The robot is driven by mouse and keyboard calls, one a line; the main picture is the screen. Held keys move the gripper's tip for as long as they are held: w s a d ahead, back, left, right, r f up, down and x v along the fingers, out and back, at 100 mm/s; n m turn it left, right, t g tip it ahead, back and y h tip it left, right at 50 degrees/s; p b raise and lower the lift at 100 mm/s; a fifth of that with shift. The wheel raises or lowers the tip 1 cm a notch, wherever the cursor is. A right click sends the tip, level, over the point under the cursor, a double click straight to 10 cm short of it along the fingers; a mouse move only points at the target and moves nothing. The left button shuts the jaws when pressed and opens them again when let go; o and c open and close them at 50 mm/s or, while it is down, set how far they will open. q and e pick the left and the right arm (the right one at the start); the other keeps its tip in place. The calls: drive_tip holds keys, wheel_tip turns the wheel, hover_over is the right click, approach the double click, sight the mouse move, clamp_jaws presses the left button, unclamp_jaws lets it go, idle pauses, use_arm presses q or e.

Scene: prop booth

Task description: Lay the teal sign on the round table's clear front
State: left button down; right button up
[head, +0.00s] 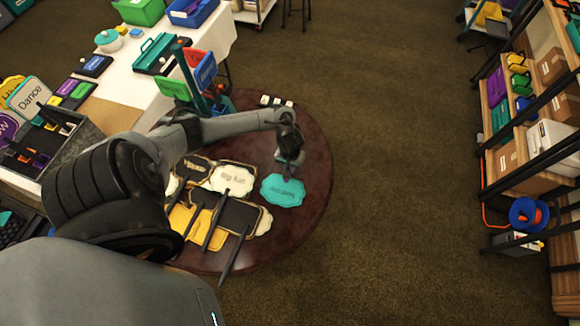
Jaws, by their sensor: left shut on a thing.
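The teal sign (282,191) has a scalloped edge and dark lettering that I cannot read for sure. It shows over the right part of the dark red-brown round table (314,160). My left gripper (289,164) is at the sign's far edge and is shut on it. The fingers and the gripped part of the sign are hard to make out. I cannot tell whether the sign touches the tabletop or hangs above it. My right gripper is not in view.
Several cream, black and yellow signs with dark sticks, one a cream sign (232,178), lie on the table's left and near-left part. A rack with red, blue and green signs (201,70) stands at the far left. The table's right and near-right surface is bare.

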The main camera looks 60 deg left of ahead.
use_arm(q)
drive_tip(key=c, duration=1.1)
unclamp_jaws()
wheel_tip(320, 180, up, 12)
drive_tip(key=p, duration=0.4)
drive_tip(key=w+d+m+t, duration=0.2)
drive_tip(key=d+m+t, duration=0.45)
drive_tip(key=d, duration=1.35)
drive_tip(key=s+d+r+m+g, duration=0.3)
drive_tip(key=s+r+m, duration=0.1)
drive_tip(key=s+r, duration=0.7)
drive_tip(key=shift+d+r+m, duration=0.2)
drive_tip(key=shift+m, duration=0.15)
